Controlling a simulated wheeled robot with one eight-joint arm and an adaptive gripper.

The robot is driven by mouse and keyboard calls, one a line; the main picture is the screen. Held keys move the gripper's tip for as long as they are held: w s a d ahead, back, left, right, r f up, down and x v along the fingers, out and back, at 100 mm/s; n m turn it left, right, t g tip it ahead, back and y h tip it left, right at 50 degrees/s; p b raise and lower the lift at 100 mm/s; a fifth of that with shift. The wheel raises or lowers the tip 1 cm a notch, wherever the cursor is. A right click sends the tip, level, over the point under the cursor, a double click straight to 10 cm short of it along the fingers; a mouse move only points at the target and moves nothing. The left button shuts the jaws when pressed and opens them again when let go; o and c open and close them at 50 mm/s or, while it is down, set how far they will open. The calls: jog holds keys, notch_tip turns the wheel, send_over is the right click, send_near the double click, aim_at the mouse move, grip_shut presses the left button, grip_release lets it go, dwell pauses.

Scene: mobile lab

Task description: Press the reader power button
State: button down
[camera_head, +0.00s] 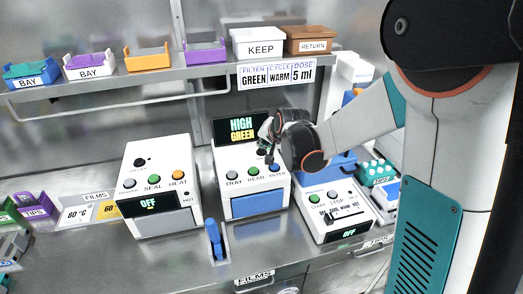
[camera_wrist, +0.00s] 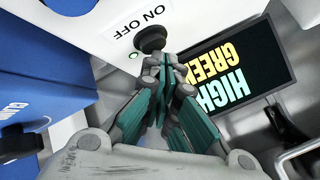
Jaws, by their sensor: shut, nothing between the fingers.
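The reader (camera_head: 238,191) is the white machine in the middle of the bench, with a blue front panel and several buttons. Its screen (camera_head: 241,129) reads HIGH GREEN and also shows in the wrist view (camera_wrist: 237,71). In the wrist view a dark round button (camera_wrist: 150,39) stands on the white casing beside the ON OFF label (camera_wrist: 139,22); a small green light (camera_wrist: 133,55) glows near it. My gripper (camera_wrist: 160,62) is shut and empty, its tips right at the button's edge; I cannot tell whether they touch. In the head view my gripper (camera_head: 267,146) is above the reader's right side.
A white sealer (camera_head: 158,176) stands left and another white machine (camera_head: 335,205) right; both displays read OFF. A shelf (camera_head: 178,73) with coloured trays runs behind. A blue upright tool (camera_head: 214,238) stands in front.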

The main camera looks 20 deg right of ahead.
aim_at(264, 150)
jog(key=shift+f+b, duration=0.3)
jog(key=shift+f, duration=0.05)
dwell(0.3)
jog(key=shift+r, duration=0.1)
jog(key=shift+r+p, duration=0.6)
jog(key=shift+r, duration=0.15)
notch_tip(264, 150, up, 6)
jog(key=p, duration=0.4)
dwell(0.3)
